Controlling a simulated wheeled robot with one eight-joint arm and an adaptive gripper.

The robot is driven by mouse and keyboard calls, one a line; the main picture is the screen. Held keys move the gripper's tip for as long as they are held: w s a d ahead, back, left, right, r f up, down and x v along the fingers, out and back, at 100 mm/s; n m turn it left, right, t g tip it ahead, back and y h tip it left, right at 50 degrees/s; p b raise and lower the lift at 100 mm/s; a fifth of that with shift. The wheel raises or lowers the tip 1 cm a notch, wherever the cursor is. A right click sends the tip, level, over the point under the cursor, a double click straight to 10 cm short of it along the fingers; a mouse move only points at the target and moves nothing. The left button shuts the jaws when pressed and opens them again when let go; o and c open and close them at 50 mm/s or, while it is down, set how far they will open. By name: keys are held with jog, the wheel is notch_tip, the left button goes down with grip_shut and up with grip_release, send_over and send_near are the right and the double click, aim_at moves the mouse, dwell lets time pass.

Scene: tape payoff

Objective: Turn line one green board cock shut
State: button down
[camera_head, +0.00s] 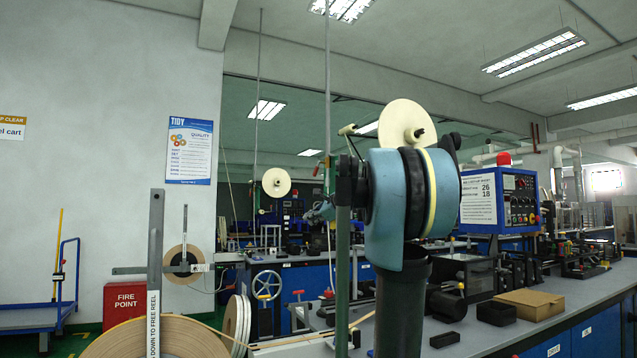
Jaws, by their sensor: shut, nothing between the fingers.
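I cannot make out the line one board or its green cock in the head view. A large blue and black joint of my own arm fills the middle of the view and hides what is behind it. My gripper cannot be seen.
A flat reel (160,338) and a lettered grey lever (154,290) stand at the lower left. A blue control box (497,202) with a red lamp stands on the bench at right, behind a cardboard box (530,303). A red fire point box (127,303) is by the left wall.

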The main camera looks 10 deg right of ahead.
jog(key=w+d+r+m+t+h, duration=0.1)
jog(key=w+d+r+m+t, duration=0.2)
jog(key=w+d+r+m, duration=0.4)
jog(key=w+d+r+m+t+h, duration=0.15)
jog(key=w+d+r+m, duration=0.3)
jog(key=w+r, duration=0.45)
jog(key=w+a+r, duration=0.1)
jog(key=w+a, duration=0.1)
jog(key=w, duration=0.4)
jog(key=w+a+r, duration=0.1)
jog(key=w+a, duration=0.2)
jog(key=w, duration=0.3)
jog(key=shift+r+m+t, duration=0.3)
jog(key=shift+m+t, duration=0.05)
jog(key=shift+m, duration=0.1)
jog(key=shift+w+d+y, duration=0.15)
jog(key=shift+d+y, duration=0.1)
